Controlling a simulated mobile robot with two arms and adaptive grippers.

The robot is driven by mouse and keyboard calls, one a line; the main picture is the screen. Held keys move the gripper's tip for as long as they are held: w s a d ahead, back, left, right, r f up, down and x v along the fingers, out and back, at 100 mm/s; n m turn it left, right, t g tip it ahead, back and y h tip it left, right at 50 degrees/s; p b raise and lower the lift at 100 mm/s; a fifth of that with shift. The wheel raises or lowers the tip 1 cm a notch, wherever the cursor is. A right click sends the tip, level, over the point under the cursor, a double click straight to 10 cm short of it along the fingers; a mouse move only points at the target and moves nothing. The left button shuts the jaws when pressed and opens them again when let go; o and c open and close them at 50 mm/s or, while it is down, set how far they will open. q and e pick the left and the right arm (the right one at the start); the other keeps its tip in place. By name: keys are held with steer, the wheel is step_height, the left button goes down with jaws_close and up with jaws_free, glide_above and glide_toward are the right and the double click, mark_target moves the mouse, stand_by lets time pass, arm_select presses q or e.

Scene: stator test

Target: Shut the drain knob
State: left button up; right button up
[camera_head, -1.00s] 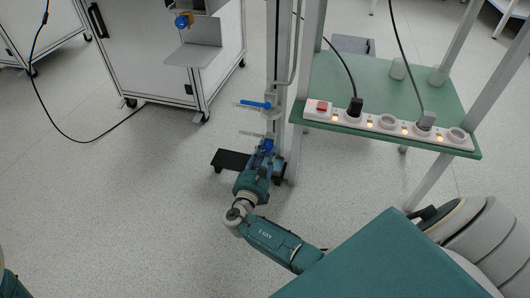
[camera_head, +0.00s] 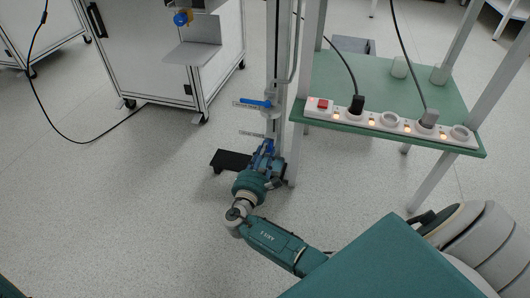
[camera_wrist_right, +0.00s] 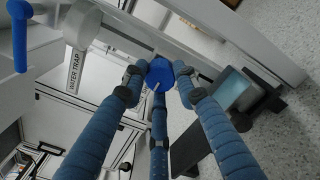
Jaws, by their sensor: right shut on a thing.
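The drain knob (camera_wrist_right: 160,74) is a blue round piece between the fingertips of my right gripper (camera_wrist_right: 158,82) in the right wrist view. The blue segmented fingers close around it, with their tips against its sides. In the head view my right gripper (camera_head: 264,158) is at the lower end of the upright post (camera_head: 274,60). There the fingers largely hide the knob, and only a little blue shows. My left gripper is not in view.
A blue valve lever (camera_head: 254,103) sits higher on the post, with a WATER TRAP label (camera_wrist_right: 79,60) nearby in the wrist view. A green table (camera_head: 360,90) with a power strip (camera_head: 392,124) stands right, a white cabinet (camera_head: 150,50) left.

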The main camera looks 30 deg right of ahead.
mark_target(268, 122)
steer(key=shift+d+f, duration=0.1)
steer(key=shift+f, duration=0.1)
stand_by(0.3)
steer(key=o, duration=1.1)
steer(key=shift+o, duration=0.2)
steer(key=shift+r, duration=0.1)
step_height(268, 122, up, 10)
steer(key=shift+f, duration=0.1)
